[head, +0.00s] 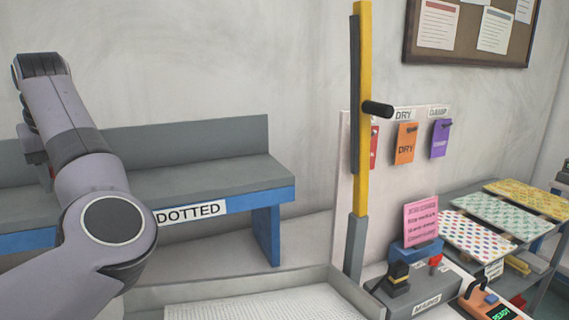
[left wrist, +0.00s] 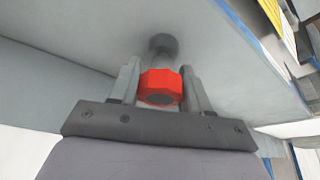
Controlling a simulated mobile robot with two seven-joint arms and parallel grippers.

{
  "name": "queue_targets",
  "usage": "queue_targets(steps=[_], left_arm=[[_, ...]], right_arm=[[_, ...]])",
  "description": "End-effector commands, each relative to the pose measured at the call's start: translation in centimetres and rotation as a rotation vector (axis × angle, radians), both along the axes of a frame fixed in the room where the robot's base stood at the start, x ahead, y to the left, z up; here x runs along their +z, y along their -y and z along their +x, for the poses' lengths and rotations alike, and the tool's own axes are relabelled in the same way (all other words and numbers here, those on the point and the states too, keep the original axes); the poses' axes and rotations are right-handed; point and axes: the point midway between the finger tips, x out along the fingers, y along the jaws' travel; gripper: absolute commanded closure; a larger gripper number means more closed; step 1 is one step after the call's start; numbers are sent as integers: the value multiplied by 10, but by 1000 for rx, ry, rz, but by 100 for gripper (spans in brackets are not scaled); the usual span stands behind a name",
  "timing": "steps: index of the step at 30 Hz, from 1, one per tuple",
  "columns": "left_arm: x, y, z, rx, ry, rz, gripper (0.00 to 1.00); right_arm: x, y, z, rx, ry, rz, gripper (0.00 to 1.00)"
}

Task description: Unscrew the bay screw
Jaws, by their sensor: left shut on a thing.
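The bay screw has a red faceted head (left wrist: 160,82), seen in the left wrist view against a grey surface. A dark round piece (left wrist: 163,44) shows just beyond it. My left gripper (left wrist: 160,68) is shut on the red head, with one finger on each side. In the head view my left arm reaches up at the left and mostly hides the gripper. A small bit of red shows beside the arm there, in front of the grey bench (head: 205,172). My right gripper is in neither view.
A blue-edged bench front carries a DOTTED label (head: 190,212). A yellow post (head: 362,110) with a black handle (head: 377,109) stands mid-view. At right are DRY (head: 405,143) and purple (head: 440,138) tags, a pink sign (head: 421,220) and a rack of patterned panels (head: 478,236).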

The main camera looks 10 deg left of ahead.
Motion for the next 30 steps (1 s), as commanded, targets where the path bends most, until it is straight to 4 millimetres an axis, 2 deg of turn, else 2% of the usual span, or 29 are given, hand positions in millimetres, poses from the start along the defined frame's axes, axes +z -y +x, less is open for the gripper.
queue_targets(steps=[5, 15, 30], left_arm=[[0, 0, 0, 28, -1, 1, 87], [0, -1, -2, 279, -1, 1, 87], [0, -1, -2, 356, 0, 0, 87]], right_arm=[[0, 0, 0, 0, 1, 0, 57], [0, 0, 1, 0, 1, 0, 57], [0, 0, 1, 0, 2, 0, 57]])
